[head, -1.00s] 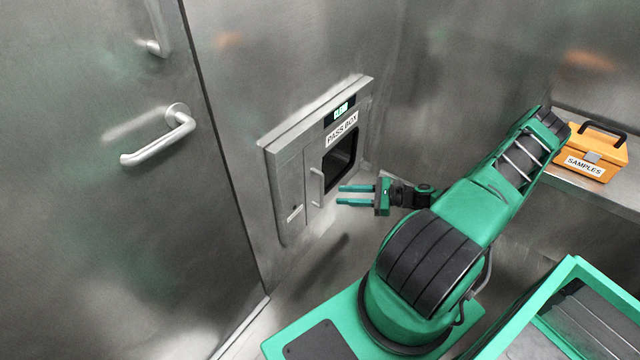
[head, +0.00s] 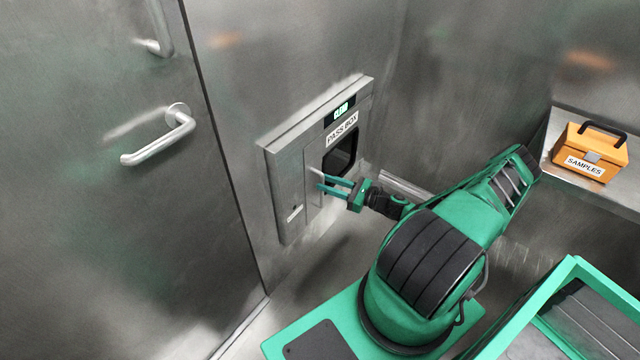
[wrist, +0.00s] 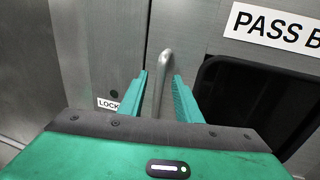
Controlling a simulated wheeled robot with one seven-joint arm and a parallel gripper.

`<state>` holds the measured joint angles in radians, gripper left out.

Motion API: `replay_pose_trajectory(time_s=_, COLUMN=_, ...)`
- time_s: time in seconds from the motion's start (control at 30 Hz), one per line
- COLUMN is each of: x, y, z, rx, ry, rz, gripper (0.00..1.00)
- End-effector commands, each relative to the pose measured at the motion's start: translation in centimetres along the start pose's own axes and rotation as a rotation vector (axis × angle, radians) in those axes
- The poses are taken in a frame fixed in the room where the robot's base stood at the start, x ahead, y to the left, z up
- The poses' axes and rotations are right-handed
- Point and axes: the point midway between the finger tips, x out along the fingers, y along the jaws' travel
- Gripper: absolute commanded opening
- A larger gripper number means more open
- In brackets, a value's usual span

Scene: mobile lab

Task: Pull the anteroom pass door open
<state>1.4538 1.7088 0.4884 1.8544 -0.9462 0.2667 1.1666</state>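The pass box (head: 284,185) is a steel hatch set in the wall, with a "PASS BOX" label and a dark window (head: 340,153). Its door looks shut. A vertical bar handle (wrist: 163,75) stands on the door left of the window; in the head view my fingers hide part of it. My gripper (head: 322,185) is at the handle. In the wrist view its two teal fingers (wrist: 160,95) are apart, one on each side of the handle bar. A gap shows between the right finger and the bar; the left finger is close to the bar.
A large steel door with a lever handle (head: 160,142) is on the left. A "LOCK" label (wrist: 107,103) sits left of the handle. An orange samples case (head: 590,153) rests on a shelf at right. A green-rimmed bin (head: 520,318) is at lower right.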

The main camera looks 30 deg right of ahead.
Motion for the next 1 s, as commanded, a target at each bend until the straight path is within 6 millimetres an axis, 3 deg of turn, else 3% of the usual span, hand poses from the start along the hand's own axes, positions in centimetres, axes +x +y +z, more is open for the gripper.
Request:
replay_pose_trajectory(time_s=0.2, x=2.0, y=0.0, z=0.0, rx=0.001, ry=0.000, rz=0.001, gripper=0.31)
replay_pose_trajectory(time_s=0.53, x=2.3, y=0.0, z=0.0, rx=0.000, ry=0.001, rz=0.000, gripper=0.31)
replay_pose_trajectory(time_s=0.57, x=2.3, y=0.0, z=0.0, rx=0.000, ry=0.001, rz=0.000, gripper=0.29)
replay_pose_trajectory(time_s=0.7, x=2.3, y=0.0, z=0.0, rx=0.000, ry=0.000, rz=0.000, gripper=0.00)
replay_pose_trajectory(time_s=1.0, x=1.8, y=0.0, z=0.0, rx=0.000, ry=0.001, rz=0.011, gripper=0.00)
